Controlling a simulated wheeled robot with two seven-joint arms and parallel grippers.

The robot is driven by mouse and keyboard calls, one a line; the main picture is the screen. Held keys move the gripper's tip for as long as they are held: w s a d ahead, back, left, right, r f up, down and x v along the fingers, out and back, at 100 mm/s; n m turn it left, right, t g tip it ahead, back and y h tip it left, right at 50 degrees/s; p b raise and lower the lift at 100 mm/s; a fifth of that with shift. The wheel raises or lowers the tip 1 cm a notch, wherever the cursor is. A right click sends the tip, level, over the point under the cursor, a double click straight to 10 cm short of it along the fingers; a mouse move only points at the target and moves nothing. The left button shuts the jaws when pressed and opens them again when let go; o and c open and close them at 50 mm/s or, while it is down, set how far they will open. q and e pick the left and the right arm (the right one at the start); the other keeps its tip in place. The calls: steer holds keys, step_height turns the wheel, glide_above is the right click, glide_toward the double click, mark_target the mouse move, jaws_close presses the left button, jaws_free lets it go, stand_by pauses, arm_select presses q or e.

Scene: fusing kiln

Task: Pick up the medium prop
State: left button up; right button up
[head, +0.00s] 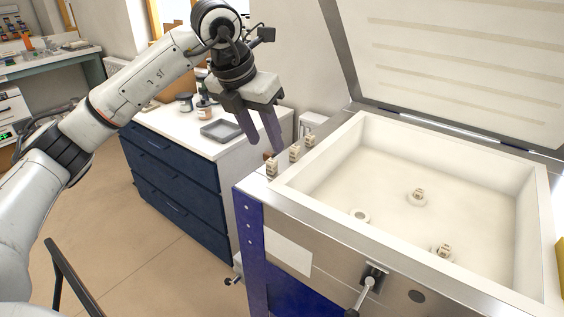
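Three pale stacked-looking props stand in a row on the kiln's left rim: a front one (271,169), a middle one (295,154) and a back one (309,141). The front one looks tallest and the back one shortest; the middle one looks in between, so it may be the medium prop. The right fingertip appears close to the props in the picture; I cannot tell the depth gap. My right gripper is not in view.
The kiln (345,160) is open, its lid (465,60) raised behind. Inside, small pale pieces sit on the floor: one at the back (417,195), a round one (360,215) and a front one (444,251). A drawer cabinet with a grey tray (221,130) stands left.

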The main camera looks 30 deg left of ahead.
mark_target(270, 162)
arm_select(q)
steer(key=f, duration=0.1)
steer(key=w+a+f, duration=0.1)
steer(key=f, duration=0.1)
steer(key=shift+w+a, duration=0.15)
steer(key=shift+w, duration=0.05)
steer(key=shift+p+x, duration=0.75)
steer(key=shift+x, duration=2.4)
steer(key=shift+a, duration=0.1)
jaws_close()
